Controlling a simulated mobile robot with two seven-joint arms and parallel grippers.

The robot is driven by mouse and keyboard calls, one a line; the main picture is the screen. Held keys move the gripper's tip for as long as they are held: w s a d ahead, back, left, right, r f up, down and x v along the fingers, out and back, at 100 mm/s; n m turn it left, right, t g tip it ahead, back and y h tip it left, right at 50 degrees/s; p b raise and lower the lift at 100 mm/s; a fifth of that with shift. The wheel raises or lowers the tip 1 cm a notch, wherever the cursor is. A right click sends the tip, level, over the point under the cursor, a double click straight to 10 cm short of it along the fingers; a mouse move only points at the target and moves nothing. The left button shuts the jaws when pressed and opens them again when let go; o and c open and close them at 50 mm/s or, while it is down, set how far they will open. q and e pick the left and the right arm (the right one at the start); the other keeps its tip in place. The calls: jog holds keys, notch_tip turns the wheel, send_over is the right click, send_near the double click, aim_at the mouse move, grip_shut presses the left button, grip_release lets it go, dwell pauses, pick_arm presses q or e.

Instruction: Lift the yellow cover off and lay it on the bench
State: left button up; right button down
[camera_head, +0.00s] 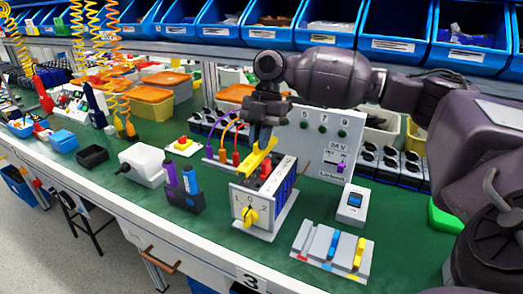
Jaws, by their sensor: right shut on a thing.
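My right gripper (263,138) comes in from the right and points down over the rotary switch box (240,205). It is shut on the yellow cover (256,160), a narrow yellow piece at the top of the box. I cannot tell whether the cover still touches the box. The box has a white front with a yellow knob (250,217) and numbers, and stands on a white base. Red parts show beside the cover. The gripper hides part of the cover's upper end. The green bench (225,240) lies around the box. My left gripper is not in view.
A white panel with a 24 V label (338,150) stands behind the box. A dark holder with purple and blue items (184,198) is to the left, a grey switch plate (330,250) to the front right, and a small white device (353,204) to the right. Bare green bench lies between them.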

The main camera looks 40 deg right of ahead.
pick_arm(q)
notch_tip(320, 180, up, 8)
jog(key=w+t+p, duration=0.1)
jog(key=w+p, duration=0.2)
jog(key=p, duration=0.3)
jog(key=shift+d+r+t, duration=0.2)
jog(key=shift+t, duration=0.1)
pick_arm(e)
notch_tip(320, 180, up, 21)
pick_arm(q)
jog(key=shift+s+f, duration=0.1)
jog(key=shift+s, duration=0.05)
pick_arm(e)
jog(key=shift+f, duration=0.1)
